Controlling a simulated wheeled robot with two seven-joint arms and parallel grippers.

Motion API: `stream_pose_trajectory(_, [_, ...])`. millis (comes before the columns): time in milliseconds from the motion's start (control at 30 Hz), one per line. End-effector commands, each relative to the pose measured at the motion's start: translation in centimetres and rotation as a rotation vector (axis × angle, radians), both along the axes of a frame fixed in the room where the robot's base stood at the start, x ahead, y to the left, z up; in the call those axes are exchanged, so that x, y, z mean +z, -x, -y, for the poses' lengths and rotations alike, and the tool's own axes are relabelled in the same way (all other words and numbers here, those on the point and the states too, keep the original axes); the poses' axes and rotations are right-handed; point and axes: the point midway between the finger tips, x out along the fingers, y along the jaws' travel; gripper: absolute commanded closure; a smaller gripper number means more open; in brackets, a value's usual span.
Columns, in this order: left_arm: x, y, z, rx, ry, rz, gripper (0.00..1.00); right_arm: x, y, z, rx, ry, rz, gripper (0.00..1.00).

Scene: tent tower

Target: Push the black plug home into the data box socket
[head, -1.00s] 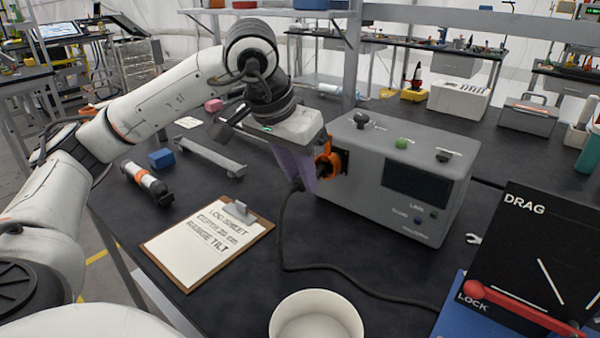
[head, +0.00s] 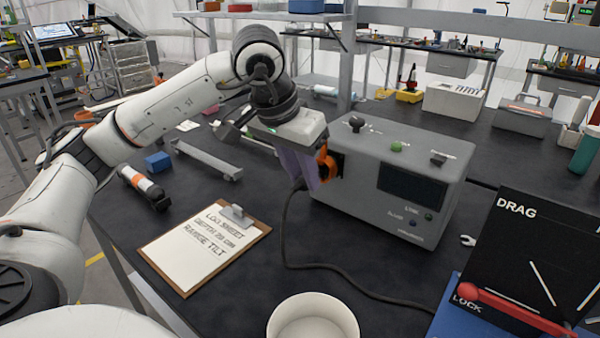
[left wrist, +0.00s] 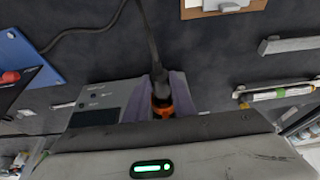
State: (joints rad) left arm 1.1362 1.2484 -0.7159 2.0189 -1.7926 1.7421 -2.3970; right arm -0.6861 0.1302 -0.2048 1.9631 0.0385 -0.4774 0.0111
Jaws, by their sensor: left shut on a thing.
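The grey data box (head: 385,180) stands on the dark table, with a dark screen and knobs. Its socket side, with an orange ring (head: 327,165), faces my left gripper (head: 310,178). The gripper's purple fingers are shut on the black plug (left wrist: 160,86), right at the orange ring. A black cable (head: 286,230) runs from the plug down onto the table. The data box also shows in the left wrist view (left wrist: 100,98). The fingers hide most of the plug in the head view, so I cannot tell how deep it sits. My right gripper is not in view.
A clipboard (head: 205,245) lies left of the cable, and a white bowl (head: 313,318) stands at the front. A black DRAG panel (head: 530,250) with a red lever is at the right. A blue block (head: 158,161) and a grey bar (head: 207,160) lie on the left.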

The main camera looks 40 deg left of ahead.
Motion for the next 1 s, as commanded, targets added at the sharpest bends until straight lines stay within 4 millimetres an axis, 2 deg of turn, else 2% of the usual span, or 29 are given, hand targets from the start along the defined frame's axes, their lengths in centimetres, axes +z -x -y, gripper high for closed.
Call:
stream_pose_trajectory(333, [0.0, -0.9, -0.1, 0.001, 0.000, 0.000, 1.00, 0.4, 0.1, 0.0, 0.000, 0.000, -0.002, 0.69])
stream_pose_trajectory(367, [0.0, -0.9, -0.1, 0.001, -0.001, 0.000, 0.76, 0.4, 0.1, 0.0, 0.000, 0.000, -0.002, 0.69])
stream_pose_trajectory(500, [0.0, -0.9, -0.1, 0.000, -0.001, 0.000, 0.56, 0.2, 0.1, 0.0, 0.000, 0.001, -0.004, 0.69])
stream_pose_trajectory(867, [-0.1, -0.8, -0.1, 0.000, -0.001, -0.001, 0.56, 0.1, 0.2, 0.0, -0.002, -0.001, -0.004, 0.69])
stream_pose_trajectory(1000, [1.9, -0.2, 0.0, -0.001, -0.001, 0.004, 0.56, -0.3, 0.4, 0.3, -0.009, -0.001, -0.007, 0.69])
